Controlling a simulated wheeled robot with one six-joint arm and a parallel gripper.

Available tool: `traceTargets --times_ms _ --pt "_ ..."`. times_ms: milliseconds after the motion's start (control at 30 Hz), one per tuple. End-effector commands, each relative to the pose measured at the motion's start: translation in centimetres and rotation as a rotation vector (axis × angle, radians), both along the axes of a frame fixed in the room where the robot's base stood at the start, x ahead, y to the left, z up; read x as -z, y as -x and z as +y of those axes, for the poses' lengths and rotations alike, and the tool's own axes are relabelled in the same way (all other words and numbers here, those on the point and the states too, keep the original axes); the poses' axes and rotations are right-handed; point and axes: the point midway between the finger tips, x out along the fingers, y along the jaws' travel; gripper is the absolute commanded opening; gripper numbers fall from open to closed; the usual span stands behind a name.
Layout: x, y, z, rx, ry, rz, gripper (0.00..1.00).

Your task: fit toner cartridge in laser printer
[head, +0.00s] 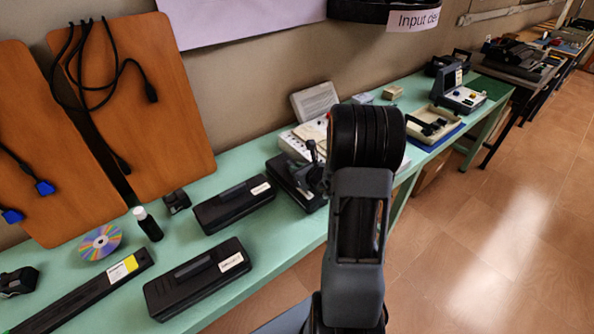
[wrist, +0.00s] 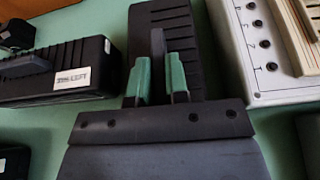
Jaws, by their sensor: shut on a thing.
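My gripper (wrist: 157,75) has its two green-tipped fingers closed on the upright dark handle of a black ribbed cartridge (wrist: 190,30). In the head view the gripper (head: 313,165) is partly behind my arm, over that black cartridge (head: 287,180) at the bench. I cannot tell whether the cartridge touches the bench. A beige open-topped housing (head: 425,133) with dark parts inside stands farther along on a blue base. It may be the laser printer, but no marking on it is readable.
Two black boxes with white labels, one (head: 233,203) behind the other (head: 198,278), lie left of the gripper. The nearer one in the wrist view (wrist: 60,85) reads "LEFT". A beige panel with knobs (wrist: 262,45) is close on the right. The floor (head: 480,230) is clear.

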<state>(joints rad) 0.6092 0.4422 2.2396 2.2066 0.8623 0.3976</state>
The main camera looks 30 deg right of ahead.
Motion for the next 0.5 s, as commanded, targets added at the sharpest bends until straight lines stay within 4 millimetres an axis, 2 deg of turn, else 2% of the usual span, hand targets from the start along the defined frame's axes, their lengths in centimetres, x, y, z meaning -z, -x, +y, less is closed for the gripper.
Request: traceTargets --times_ms 233,267,500 --pt "0.29 -0.06 -0.02 0.0 0.0 -0.004 0.0" --pt "0.35 0.02 0.0 0.0 0.0 0.0 0.17" --pt "0.29 0.01 0.01 0.0 0.0 0.001 0.4"
